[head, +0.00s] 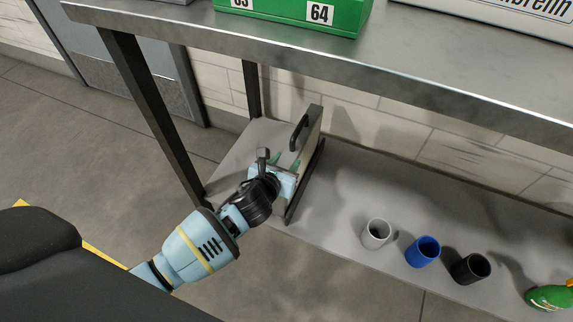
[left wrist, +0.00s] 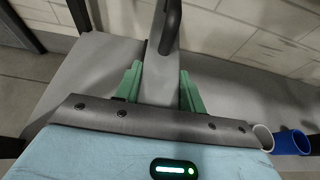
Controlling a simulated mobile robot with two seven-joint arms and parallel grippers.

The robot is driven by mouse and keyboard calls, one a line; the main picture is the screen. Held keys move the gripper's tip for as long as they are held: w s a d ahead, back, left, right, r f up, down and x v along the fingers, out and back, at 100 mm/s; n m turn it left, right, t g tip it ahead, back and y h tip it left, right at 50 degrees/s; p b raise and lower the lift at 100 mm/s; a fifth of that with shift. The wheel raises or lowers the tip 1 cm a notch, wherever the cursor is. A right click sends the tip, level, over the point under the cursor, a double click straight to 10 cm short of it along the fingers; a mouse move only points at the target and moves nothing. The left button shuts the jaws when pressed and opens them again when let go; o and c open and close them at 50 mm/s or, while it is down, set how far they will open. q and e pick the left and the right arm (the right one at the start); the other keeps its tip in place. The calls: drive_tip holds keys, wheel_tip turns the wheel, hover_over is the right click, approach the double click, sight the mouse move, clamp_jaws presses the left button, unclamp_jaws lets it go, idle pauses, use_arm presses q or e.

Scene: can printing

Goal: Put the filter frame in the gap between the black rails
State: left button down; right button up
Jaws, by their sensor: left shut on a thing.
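The filter frame (head: 312,133) is a thin grey panel standing upright on the lower shelf, with a black handle (head: 299,132) on its side. My left gripper (head: 287,176) is shut on its near edge. In the left wrist view, the green fingers (left wrist: 160,92) sit on both sides of the grey frame (left wrist: 158,78), and the handle (left wrist: 173,22) is beyond them. A black rail (head: 318,163) runs along the foot of the frame on its right. The other rail is hidden behind the frame and gripper, so I cannot tell whether the frame is seated between them. My right gripper is out of view.
The lower shelf (head: 345,205) holds a white cup (head: 376,234), a blue cup (head: 422,251), a black cup (head: 470,268) and a green bottle (head: 549,297) to the right. A dark table leg (head: 150,115) stands left of my arm. The steel tabletop (head: 400,75) overhangs the shelf.

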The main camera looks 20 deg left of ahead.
use_arm(q)
drive_tip(key=shift+w+r, duration=0.1)
drive_tip(key=shift+r, duration=0.05)
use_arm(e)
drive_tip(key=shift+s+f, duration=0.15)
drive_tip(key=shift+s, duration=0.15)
use_arm(q)
drive_tip(key=c, duration=1.3)
unclamp_jaws()
drive_tip(key=shift+f, duration=0.25)
drive_tip(key=o, duration=0.5)
drive_tip(key=shift+c, duration=0.2)
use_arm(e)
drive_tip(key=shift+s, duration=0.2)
